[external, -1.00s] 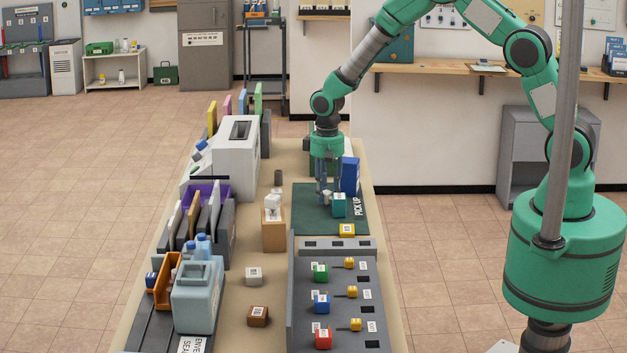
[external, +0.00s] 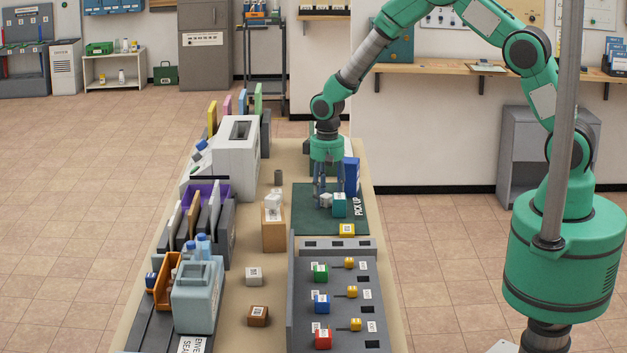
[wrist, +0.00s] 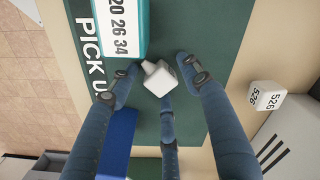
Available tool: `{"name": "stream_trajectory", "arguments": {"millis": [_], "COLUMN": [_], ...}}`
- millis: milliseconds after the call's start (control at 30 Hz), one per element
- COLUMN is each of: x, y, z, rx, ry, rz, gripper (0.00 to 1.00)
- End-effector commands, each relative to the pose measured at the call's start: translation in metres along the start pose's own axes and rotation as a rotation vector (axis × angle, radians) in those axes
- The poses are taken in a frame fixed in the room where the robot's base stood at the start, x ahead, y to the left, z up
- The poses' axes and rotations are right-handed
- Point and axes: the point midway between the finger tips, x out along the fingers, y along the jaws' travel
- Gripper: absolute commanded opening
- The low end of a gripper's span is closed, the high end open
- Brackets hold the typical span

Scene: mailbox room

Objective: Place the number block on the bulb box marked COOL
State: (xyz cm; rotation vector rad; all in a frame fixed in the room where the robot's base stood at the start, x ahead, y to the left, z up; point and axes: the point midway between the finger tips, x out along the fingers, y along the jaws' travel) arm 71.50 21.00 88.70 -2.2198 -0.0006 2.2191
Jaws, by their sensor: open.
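My gripper (external: 325,192) is open over the green PICK UP mat (external: 310,225), fingers pointing down. A small white block (wrist: 162,80) with a greyish end lies between the spread fingertips in the wrist view; it also shows in the external view (external: 326,200). Whether the fingers touch it cannot be told. A teal box (wrist: 121,28) with a label "20 26 34" stands right beside it, also seen in the external view (external: 339,206). A white block marked 526 (wrist: 268,96) is off the mat. No COOL marking is readable.
A blue box (external: 351,176) stands close behind the teal box. A yellow block (external: 347,230) is at the mat's front edge. A tan box (external: 273,235) with white items on top is to the left. A grey panel (external: 357,330) with coloured blocks is in front.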

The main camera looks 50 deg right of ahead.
Motion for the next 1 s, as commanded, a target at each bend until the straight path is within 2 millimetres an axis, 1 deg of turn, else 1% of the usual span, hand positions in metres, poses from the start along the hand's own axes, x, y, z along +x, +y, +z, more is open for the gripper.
{"name": "stream_trajectory", "arguments": {"millis": [167, 267, 467, 700, 900, 1000], "x": [-0.008, -0.018, -0.046, -0.087, -0.111, -0.118], "y": [0.000, 0.000, 0.000, 0.000, 0.000, 0.000], "z": [-0.001, -0.001, -0.001, -0.001, 0.000, 0.000], "rx": [0.000, 0.000, 0.000, 0.000, 0.000, 0.000], "ry": [0.001, 0.002, 0.003, 0.002, 0.001, 0.001], "rz": [0.000, -0.001, -0.001, -0.001, 0.000, 0.000], "gripper": [0.48, 0.48, 0.48, 0.48, 0.48, 0.48]}}
